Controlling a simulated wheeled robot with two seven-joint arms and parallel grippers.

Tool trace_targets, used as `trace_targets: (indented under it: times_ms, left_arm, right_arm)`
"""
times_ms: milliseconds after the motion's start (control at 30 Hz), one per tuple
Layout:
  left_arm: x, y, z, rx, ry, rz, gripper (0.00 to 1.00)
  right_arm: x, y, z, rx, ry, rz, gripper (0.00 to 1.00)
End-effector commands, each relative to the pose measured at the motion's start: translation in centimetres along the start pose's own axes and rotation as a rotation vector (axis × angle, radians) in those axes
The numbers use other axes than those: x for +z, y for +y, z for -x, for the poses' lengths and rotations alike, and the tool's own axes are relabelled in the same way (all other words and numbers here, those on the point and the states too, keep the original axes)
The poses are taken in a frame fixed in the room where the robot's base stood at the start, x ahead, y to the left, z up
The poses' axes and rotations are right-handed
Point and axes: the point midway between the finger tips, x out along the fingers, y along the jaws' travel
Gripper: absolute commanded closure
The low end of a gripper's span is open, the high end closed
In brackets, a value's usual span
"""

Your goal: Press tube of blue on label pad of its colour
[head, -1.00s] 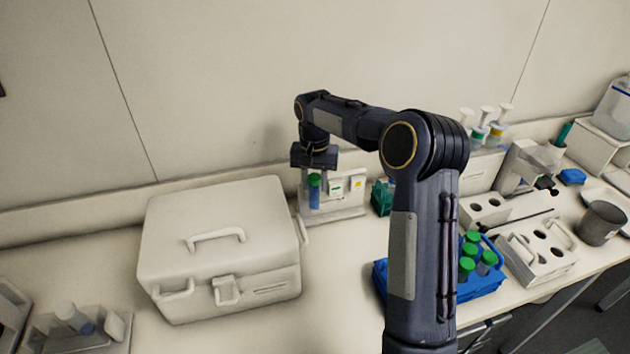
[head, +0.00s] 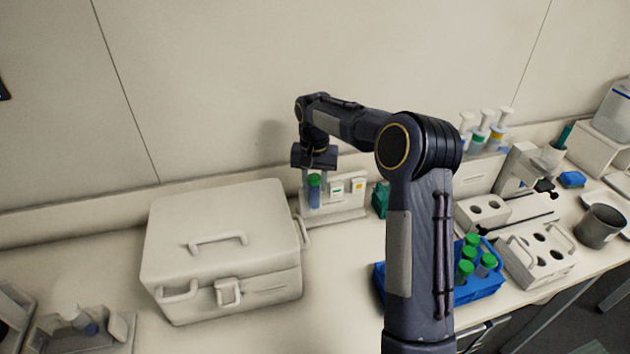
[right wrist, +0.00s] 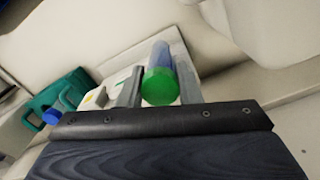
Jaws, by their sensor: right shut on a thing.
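The blue tube (head: 314,191) with a green cap is upright in my right gripper (head: 314,174), in front of the left part of the label stand. In the right wrist view the tube's green cap (right wrist: 160,87) sits between the two fingers of the gripper (right wrist: 158,88), which is shut on it. The white label stand (head: 345,207) has pads with green (head: 337,188) and yellow (head: 358,185) marks. The pad behind the tube is hidden, and I cannot tell whether the tube touches it. My left gripper is not in view.
A large white box (head: 222,250) stands close left of the label stand. A green rack (head: 381,199) stands right of it. A blue rack (head: 470,292) with several green-capped tubes is further right, beside my arm. The wall is close behind.

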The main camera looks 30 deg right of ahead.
Motion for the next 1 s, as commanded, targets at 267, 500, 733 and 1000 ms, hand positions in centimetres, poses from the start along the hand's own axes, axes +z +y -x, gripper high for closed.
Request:
trace_targets:
  times_ms: [267,500,733,1000]
  left_arm:
    - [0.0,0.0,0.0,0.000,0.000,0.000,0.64]
    - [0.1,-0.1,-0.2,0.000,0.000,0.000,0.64]
    - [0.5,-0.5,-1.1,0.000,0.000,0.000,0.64]
    - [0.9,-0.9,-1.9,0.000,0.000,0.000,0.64]
  right_arm:
    - [0.0,0.0,0.0,-0.001,0.002,0.000,0.92]
    - [0.1,0.1,0.0,-0.001,0.003,0.000,0.92]
    - [1.4,0.6,-0.1,-0.001,0.003,0.001,0.92]
    - [2.9,1.2,-0.1,-0.001,0.002,0.000,0.92]
